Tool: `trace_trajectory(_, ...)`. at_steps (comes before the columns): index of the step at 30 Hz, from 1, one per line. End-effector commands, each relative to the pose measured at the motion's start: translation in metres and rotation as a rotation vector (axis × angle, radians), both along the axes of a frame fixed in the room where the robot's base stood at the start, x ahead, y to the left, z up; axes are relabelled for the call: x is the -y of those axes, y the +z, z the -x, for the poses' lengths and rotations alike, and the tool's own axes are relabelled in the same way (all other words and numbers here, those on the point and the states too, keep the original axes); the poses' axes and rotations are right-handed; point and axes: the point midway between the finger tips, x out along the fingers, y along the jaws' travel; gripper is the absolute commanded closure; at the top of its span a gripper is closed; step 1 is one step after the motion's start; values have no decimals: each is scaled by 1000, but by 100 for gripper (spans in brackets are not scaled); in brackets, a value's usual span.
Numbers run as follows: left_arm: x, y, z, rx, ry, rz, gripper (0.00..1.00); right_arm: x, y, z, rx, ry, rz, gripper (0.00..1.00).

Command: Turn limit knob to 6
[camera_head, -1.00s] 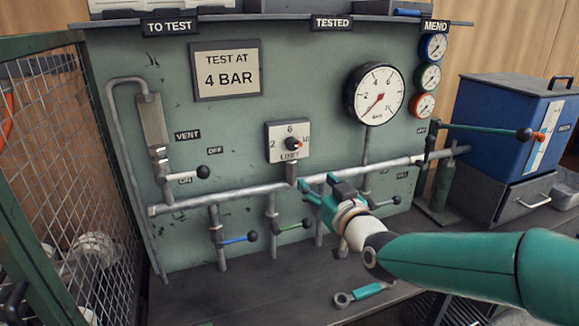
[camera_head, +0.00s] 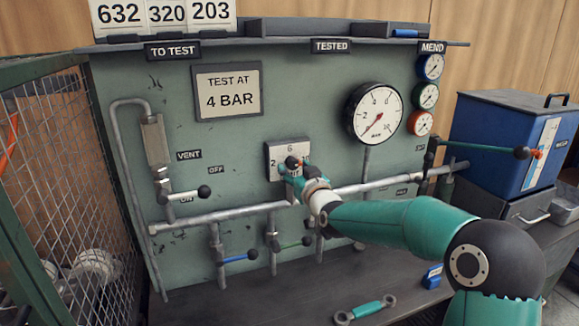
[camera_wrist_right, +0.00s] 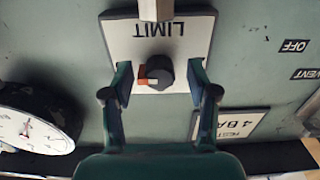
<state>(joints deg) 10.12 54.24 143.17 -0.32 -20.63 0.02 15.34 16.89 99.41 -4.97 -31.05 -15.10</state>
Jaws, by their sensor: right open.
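The limit knob (camera_wrist_right: 160,70) is dark and round with an orange mark, on a white plate (camera_wrist_right: 120,38) lettered LIMIT. In the upside-down right wrist view the orange mark points to the picture's left. My left gripper is out of view.
A pressure gauge (camera_head: 375,114) is right of the plate. A horizontal pipe (camera_head: 230,214) with valve levers runs below. A wire cage (camera_head: 60,180) stands left, a blue box (camera_head: 510,140) right. A wrench (camera_head: 365,310) lies on the bench.

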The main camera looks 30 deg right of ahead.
Motion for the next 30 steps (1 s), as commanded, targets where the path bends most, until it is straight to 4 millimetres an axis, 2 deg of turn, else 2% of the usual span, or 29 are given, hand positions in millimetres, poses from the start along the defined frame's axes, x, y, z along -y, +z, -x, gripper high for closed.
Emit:
trace_trajectory(4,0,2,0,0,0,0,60,2,0,-11,0,0,0,41)
trace_trajectory(14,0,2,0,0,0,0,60,3,0,-13,-1,1,-1,41)
trace_trajectory(24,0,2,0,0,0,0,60,2,0,-13,-1,2,-1,98)
trace_trajectory(25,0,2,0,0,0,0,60,2,0,-13,-1,2,-1,100)
trace_trajectory(26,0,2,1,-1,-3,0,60,-13,0,-14,1,6,-3,100)
trace_trajectory(30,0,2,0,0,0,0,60,-5,-1,-16,-3,9,5,100)
